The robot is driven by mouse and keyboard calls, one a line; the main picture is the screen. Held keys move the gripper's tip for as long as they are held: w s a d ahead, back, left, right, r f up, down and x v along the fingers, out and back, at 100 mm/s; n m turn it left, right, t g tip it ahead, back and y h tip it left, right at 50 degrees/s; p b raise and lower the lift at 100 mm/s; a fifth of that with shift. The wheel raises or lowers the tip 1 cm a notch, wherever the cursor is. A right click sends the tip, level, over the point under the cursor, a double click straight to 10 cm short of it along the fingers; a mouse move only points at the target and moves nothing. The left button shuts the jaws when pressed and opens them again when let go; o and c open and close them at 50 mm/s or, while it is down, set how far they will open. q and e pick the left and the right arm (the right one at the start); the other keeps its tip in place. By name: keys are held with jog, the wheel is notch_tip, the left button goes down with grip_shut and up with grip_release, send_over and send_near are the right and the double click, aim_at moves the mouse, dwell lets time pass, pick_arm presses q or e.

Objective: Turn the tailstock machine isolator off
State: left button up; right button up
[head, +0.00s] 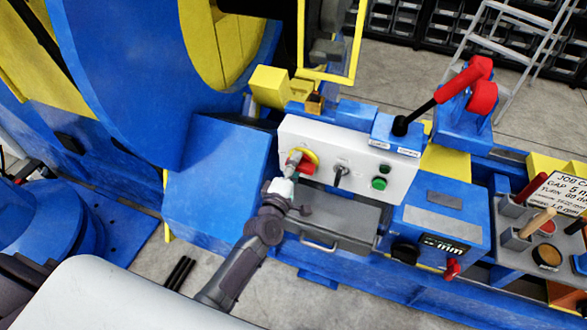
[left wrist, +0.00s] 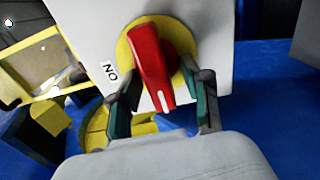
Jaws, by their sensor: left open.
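The isolator is a red rotary handle (left wrist: 150,62) on a yellow round plate (left wrist: 182,44), on the front of a pale control panel. In the head view the red handle (head: 308,169) shows only partly behind my gripper. In the left wrist view it points down and slightly right, with a white mark at its lower end. An ON label (left wrist: 110,73) sits left of the plate, upside down. My left gripper (left wrist: 163,84) is open, with one finger either side of the handle's lower end. I cannot tell if the fingers touch it. My right gripper is not in view.
The panel (head: 350,148) also carries a black selector switch (head: 341,172) and a green button (head: 379,183). A lever with a red grip (head: 465,78) stands at the right. A grey drawer (head: 325,230) with a handle lies below the panel. A large blue and yellow machine fills the left.

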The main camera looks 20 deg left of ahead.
pick_arm(q)
jog(key=s, duration=1.2)
jog(key=shift+a, duration=0.2)
jog(key=s+f+m+g+h, duration=0.1)
jog(key=s+f+m+g, duration=0.45)
jog(key=f, duration=0.95)
jog(key=s+f+m+g, duration=0.3)
jog(key=s+f+m, duration=0.4)
jog(key=f, duration=0.7)
jog(key=s+a+f+m+g, duration=0.1)
jog(key=s+f+m+g, duration=0.1)
jog(key=s+f, duration=0.3)
jog(key=s+a+f+m+g+y, duration=0.1)
jog(key=s+f, duration=0.4)
jog(key=s, duration=0.7)
jog(key=s+a+f+m+g, duration=0.2)
jog(key=s+f+m+g, duration=0.3)
jog(key=s, duration=0.4)
jog(key=shift+s+a+y, duration=0.3)
jog(key=shift+a, duration=0.1)
jog(key=shift+g, duration=0.25)
